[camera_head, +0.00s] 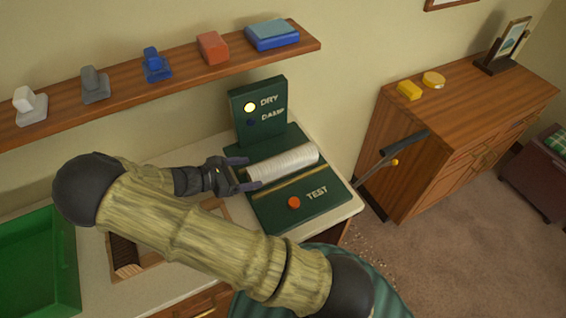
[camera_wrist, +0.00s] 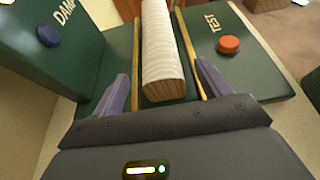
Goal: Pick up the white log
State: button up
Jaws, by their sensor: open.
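The white log (camera_head: 283,162) lies on a dark green tester board with an orange TEST button (camera_head: 294,202). In the wrist view the log (camera_wrist: 161,50) lies between two thin yellow strips, its cut end facing me. My gripper (camera_head: 240,174) is open at the log's left end in the head view. In the wrist view the purple fingers of my gripper (camera_wrist: 166,92) stand on either side of the log's near end, apart from it. The upright panel (camera_head: 258,110) behind reads DRY and DAMP, with the lamp beside DRY lit yellow.
A wooden shelf (camera_head: 140,92) with several small blocks runs above the counter. A green tray (camera_head: 35,265) is at the lower left, and a slatted wooden tray (camera_head: 125,258) lies partly hidden under my arm. A wooden cabinet (camera_head: 400,160) stands at the right.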

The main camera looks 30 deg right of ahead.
aim_at(264, 170)
jog(key=shift+d+f, duration=0.15)
jog(key=shift+d, duration=0.2)
jog(key=p+x, duration=0.1)
jog(key=x, duration=0.3)
jog(key=shift+d+p, duration=0.25)
jog(key=shift+p, duration=0.1)
jog(key=shift+d+f, duration=0.1)
jog(key=shift+d, duration=0.25)
jog(key=c, duration=1.4)
jog(key=shift+c, duration=0.2)
